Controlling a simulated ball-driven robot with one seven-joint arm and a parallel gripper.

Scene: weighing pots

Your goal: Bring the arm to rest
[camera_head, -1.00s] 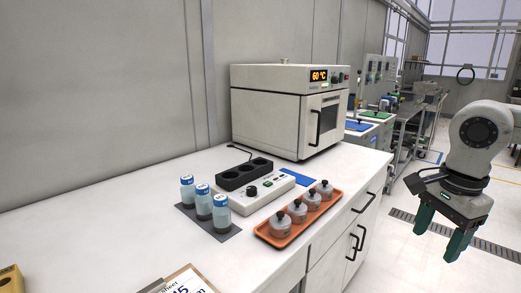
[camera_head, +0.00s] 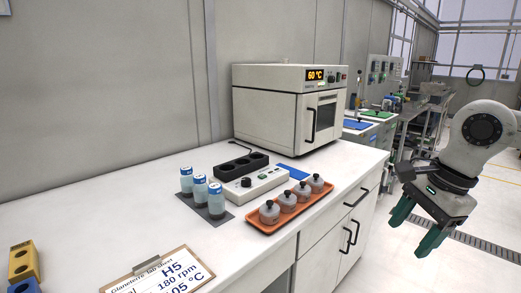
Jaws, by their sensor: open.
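My gripper (camera_head: 418,232) hangs at the right of the view, beyond the bench's front edge and over the floor. Its two green fingers are spread apart, point down, and hold nothing. My arm's grey links rise above it and run off the right edge. The weighing pots (camera_head: 287,201) stand upright in a row on an orange tray (camera_head: 259,228) on the white bench. My gripper is clear to the right of the tray and touches nothing.
The white bench (camera_head: 130,226) carries an oven (camera_head: 265,108) reading 60 °C, a white device (camera_head: 252,187), a black block (camera_head: 233,167), blue-capped bottles (camera_head: 201,193), a clipboard (camera_head: 190,283) and a yellow block (camera_head: 24,262). The floor around my gripper is clear.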

